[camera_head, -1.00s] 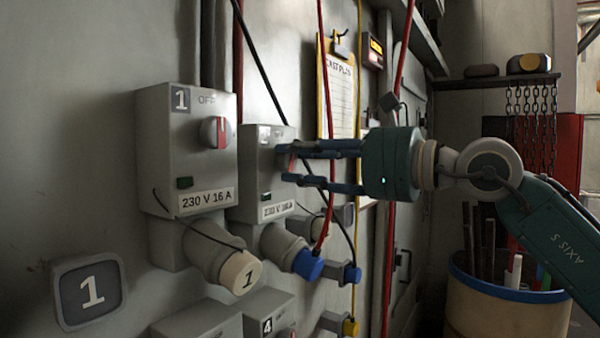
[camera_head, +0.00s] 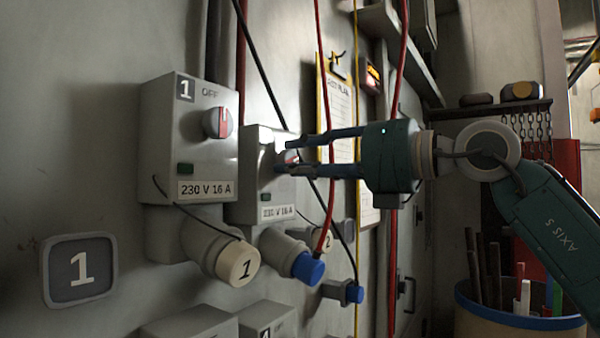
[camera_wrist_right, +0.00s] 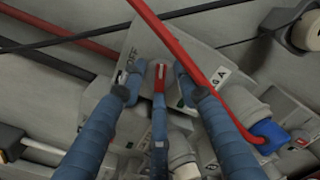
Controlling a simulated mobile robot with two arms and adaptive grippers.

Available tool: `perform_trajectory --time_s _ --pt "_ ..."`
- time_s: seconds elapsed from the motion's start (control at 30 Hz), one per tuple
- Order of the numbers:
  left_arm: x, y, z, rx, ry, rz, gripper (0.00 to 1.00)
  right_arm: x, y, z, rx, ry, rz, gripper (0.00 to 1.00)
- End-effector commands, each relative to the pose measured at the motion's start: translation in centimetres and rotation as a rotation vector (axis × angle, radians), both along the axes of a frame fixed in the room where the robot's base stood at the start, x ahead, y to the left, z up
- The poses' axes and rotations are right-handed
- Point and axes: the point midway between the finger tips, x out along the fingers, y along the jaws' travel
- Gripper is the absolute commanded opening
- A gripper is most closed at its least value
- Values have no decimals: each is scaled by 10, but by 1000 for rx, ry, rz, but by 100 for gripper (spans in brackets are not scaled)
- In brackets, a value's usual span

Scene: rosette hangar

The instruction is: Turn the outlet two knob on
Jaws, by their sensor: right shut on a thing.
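The second grey outlet box (camera_head: 255,200) is on the wall, right of the box marked 1. Its number plate does not show clearly. Its knob, with a red part (camera_head: 291,156), is mostly hidden by my fingers in the head view. My right gripper (camera_head: 287,157) comes from the right and is shut on this knob. In the right wrist view, the red bar of the knob (camera_wrist_right: 160,74) lies between the blue fingertips (camera_wrist_right: 158,92), with the lettering OFF beside it. I cannot tell the knob's exact angle. My left gripper is out of view.
Outlet box 1 (camera_head: 165,130), its knob (camera_head: 217,122) at OFF, stands close on the left. A red cable (camera_head: 330,100) hangs past my fingers and crosses the wrist view (camera_wrist_right: 190,55). A blue plug (camera_head: 308,267) sits below. A barrel (camera_head: 515,325) stands at lower right.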

Motion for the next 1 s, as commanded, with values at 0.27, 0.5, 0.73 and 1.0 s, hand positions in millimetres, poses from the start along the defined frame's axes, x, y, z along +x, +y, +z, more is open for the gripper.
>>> perform_trajectory --time_s 0.27,0.5,0.73,1.0 --pt "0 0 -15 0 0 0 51 0 0 -2 118 178 -1 6" --pt "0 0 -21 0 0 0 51 0 0 -1 183 274 0 6" --pt "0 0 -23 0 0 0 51 0 0 0 210 316 -1 6" --pt "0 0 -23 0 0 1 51 0 0 0 216 324 -1 6"
